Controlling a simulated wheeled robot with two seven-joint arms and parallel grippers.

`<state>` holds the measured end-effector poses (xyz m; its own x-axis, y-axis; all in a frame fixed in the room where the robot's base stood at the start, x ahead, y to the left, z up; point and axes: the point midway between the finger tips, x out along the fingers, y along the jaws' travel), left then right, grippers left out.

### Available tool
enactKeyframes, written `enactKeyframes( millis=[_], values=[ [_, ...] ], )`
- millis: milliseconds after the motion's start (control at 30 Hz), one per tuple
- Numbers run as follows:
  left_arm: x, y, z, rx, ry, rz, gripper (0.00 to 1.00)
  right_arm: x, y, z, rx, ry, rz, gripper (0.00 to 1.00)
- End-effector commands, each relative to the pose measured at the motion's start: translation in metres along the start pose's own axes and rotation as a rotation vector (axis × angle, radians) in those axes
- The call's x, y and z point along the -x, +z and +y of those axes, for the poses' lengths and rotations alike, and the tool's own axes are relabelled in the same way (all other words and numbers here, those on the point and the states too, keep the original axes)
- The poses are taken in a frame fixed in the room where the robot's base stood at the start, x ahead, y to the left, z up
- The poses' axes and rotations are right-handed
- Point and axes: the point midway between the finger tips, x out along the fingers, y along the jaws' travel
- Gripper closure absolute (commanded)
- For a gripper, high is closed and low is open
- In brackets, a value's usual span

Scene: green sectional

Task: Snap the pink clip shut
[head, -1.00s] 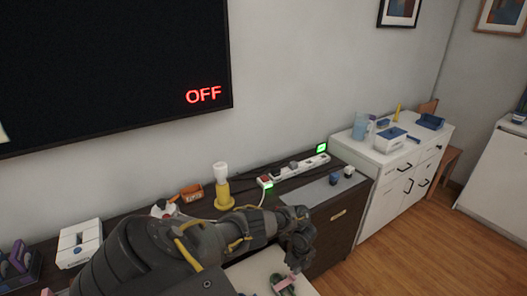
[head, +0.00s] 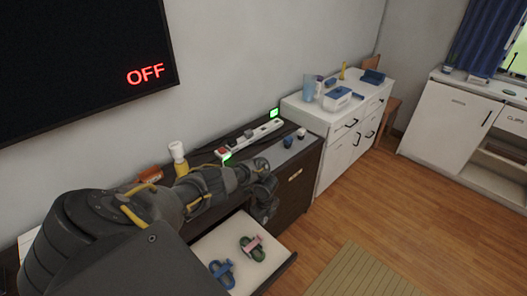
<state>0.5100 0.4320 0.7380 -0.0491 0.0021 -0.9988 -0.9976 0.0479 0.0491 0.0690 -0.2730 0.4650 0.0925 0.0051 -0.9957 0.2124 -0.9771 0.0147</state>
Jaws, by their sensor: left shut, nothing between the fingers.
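A pink clip (head: 251,244) lies across a dark green looped item in the open white-lined drawer (head: 216,246). It is too small to tell if the clip is open or shut. My left gripper (head: 262,218) is shut and empty, just above and behind the pink clip at the drawer's back right. A gap shows between them. My right gripper is not in view.
A blue looped item (head: 222,271) lies in the drawer, left of the pink clip. A power strip (head: 250,139) and a yellow-based bottle (head: 180,158) stand on the dark cabinet above. Wooden floor (head: 385,215) is open at right.

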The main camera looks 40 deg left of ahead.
Motion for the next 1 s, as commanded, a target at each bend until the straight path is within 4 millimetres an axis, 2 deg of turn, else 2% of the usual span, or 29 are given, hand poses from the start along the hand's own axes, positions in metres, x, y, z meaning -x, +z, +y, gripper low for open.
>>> enactKeyframes(
  millis=[33,133,400,600,1000],
  values=[
    [0.007,0.001,-0.010,-0.001,-0.010,-0.001,1.00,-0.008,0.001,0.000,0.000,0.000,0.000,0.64],
    [0.027,0.000,-0.022,-0.001,-0.009,0.000,1.00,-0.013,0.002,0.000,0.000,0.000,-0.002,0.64],
    [0.063,0.000,-0.041,0.001,-0.006,-0.001,1.00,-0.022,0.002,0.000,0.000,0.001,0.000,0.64],
    [0.071,0.000,-0.044,0.000,-0.003,0.000,1.00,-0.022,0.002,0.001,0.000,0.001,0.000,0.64],
    [0.071,0.000,-0.044,0.000,-0.003,0.000,1.00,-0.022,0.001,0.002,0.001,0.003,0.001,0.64]
  ],
)
